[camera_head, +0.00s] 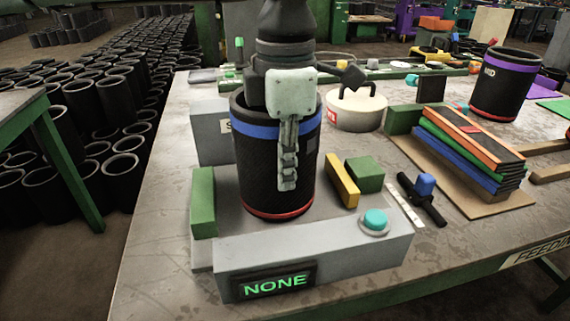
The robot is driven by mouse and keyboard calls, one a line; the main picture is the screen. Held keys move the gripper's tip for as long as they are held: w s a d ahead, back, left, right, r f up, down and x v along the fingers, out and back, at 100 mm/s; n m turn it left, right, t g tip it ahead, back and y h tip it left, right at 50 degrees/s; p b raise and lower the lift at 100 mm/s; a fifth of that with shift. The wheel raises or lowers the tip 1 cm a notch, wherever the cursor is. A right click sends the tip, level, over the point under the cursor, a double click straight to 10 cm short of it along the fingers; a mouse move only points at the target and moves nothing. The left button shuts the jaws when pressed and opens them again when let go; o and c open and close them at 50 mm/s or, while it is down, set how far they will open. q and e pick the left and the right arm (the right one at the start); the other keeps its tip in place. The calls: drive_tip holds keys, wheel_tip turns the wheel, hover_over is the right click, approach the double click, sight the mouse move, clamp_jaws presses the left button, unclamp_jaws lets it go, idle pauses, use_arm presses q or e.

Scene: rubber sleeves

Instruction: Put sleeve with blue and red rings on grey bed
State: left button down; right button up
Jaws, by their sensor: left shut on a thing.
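The black sleeve with a blue ring near its top and a red ring at its base (262,170) is upright over the grey bed (222,240), between a green block on the left and a yellow block on the right. I cannot tell whether its base touches the bed. My left gripper (288,165) reaches down from above and is shut on the sleeve's near wall. One finger shows outside the wall; the other is hidden. My right gripper is not in view.
A grey box with a display reading NONE (277,283) and a teal button (374,221) fronts the bed. A purple-ringed sleeve (502,85) stands at the back right. A stack of coloured-edged slabs (470,145) and a white round container (355,113) are nearby.

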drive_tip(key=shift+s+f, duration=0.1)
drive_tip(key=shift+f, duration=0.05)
use_arm(q)
drive_tip(key=shift+f, duration=0.1)
drive_tip(key=c, duration=2)
unclamp_jaws()
drive_tip(key=shift+c, duration=0.2)
drive_tip(key=o, duration=0.3)
drive_tip(key=shift+o, duration=0.2)
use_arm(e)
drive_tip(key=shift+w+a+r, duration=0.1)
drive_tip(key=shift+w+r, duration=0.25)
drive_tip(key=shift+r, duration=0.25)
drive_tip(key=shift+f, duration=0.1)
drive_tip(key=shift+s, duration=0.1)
